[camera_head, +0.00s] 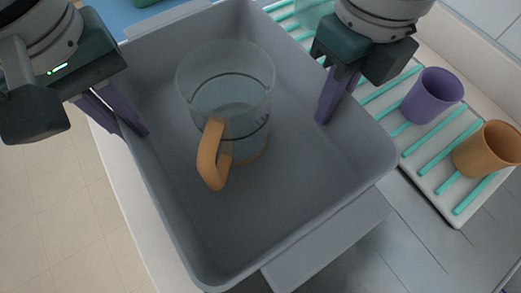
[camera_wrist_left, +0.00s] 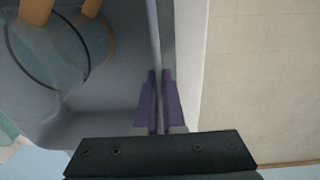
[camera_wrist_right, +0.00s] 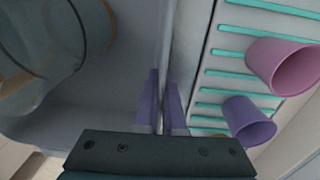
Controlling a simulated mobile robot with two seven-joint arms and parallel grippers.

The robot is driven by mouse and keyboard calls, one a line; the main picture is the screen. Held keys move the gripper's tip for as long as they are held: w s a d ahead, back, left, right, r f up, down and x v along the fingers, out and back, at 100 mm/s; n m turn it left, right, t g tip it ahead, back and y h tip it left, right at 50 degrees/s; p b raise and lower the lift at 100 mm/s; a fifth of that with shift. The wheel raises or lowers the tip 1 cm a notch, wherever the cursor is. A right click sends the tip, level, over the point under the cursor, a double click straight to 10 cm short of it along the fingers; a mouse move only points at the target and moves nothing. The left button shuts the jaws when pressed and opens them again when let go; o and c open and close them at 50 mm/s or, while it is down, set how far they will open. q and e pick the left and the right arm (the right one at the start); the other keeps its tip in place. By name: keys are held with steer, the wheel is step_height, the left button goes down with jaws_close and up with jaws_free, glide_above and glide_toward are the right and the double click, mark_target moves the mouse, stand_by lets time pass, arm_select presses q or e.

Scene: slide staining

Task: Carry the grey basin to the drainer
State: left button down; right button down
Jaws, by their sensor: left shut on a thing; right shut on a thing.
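The grey basin (camera_head: 290,204) fills the middle of the head view, with a clear jug (camera_head: 228,95) with an orange handle standing inside it. My left gripper (camera_head: 140,128) is shut on the basin's left wall; the left wrist view shows its fingers (camera_wrist_left: 160,100) on both sides of the wall. My right gripper (camera_head: 326,112) is shut on the right wall, and its fingers (camera_wrist_right: 166,100) straddle it in the right wrist view. The drainer (camera_head: 440,170), a pale tray with teal ribs, lies right of the basin. Whether the basin touches the surface below is hidden.
A purple cup (camera_head: 432,95) and an orange cup (camera_head: 487,149) stand on the drainer, close to the basin's right side. A blue surface with a green item (camera_head: 148,2) shows at the top. Tiled floor (camera_head: 50,210) lies to the left.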

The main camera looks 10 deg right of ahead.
arm_select(q)
steer(key=shift+f+b, duration=0.3)
steer(key=shift+f, duration=0.3)
arm_select(e)
steer(key=shift+f, duration=0.55)
arm_select(q)
steer(key=c, duration=1)
jaws_free()
steer(key=shift+r, duration=0.15)
arm_select(e)
steer(key=c, duration=1)
jaws_free()
steer(key=shift+r, duration=0.1)
steer(key=shift+r, duration=0.15)
arm_select(q)
steer(key=r, duration=1.2)
steer(key=shift+s+a, duration=0.1)
steer(key=shift+a, duration=0.15)
arm_select(e)
steer(key=r, duration=1.1)
steer(key=shift+w+d+r, duration=0.1)
steer(key=shift+d+r, duration=0.15)
steer(key=shift+r, duration=0.1)
